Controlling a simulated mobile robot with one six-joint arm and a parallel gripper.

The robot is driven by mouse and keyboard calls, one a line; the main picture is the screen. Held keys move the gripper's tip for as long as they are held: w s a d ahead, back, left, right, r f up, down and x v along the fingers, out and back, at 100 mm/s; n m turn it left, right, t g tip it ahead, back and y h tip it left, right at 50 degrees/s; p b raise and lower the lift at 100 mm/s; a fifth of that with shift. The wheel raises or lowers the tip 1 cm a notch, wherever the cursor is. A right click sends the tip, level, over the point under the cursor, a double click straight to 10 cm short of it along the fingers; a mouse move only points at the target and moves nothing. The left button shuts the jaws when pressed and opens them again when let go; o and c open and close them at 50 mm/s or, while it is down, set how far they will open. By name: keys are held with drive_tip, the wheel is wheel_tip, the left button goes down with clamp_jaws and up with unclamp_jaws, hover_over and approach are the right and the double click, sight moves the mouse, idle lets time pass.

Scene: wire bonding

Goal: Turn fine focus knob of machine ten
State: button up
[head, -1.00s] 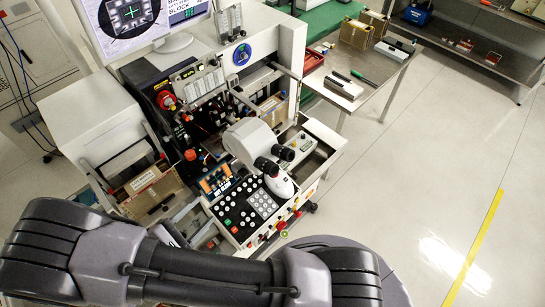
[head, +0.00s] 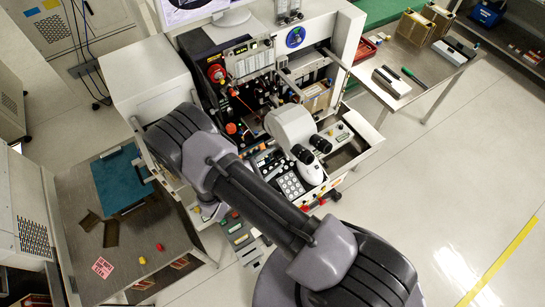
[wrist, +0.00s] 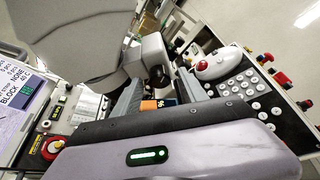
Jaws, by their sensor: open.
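The wire bonding machine (head: 350,25) stands upper middle in the head view, with a white microscope (head: 292,125) with black eyepieces at its front. The microscope also shows in the wrist view (wrist: 154,52), just beyond my gripper. I cannot make out which part is the fine focus knob, nor read a machine number. My gripper (wrist: 158,88) is open in the wrist view, its two grey fingers pointing toward the microscope; nothing shows held between them. An orange label or display lies beyond the fingers. In the head view my arm hides the gripper.
A monitor (wrist: 22,105) stands left in the wrist view. A steel side table (head: 425,85) stands right and a table with a blue mat (head: 122,180) left. Floor at right is clear.

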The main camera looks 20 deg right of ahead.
clamp_jaws()
drive_tip(key=shift+w+f+n+g+b, duration=0.15)
drive_tip(key=shift+n+g+b, duration=0.35)
drive_tip(key=shift+n+b, duration=0.55)
drive_tip(key=shift+r+n+g, duration=0.25)
drive_tip(key=shift+n+g, duration=0.35)
drive_tip(key=shift+n, duration=0.05)
unclamp_jaws()
drive_tip(key=b+v, duration=0.2)
drive_tip(key=v, duration=1.5)
drive_tip(key=shift+a+b, duration=0.2)
drive_tip(key=shift+b, duration=0.1)
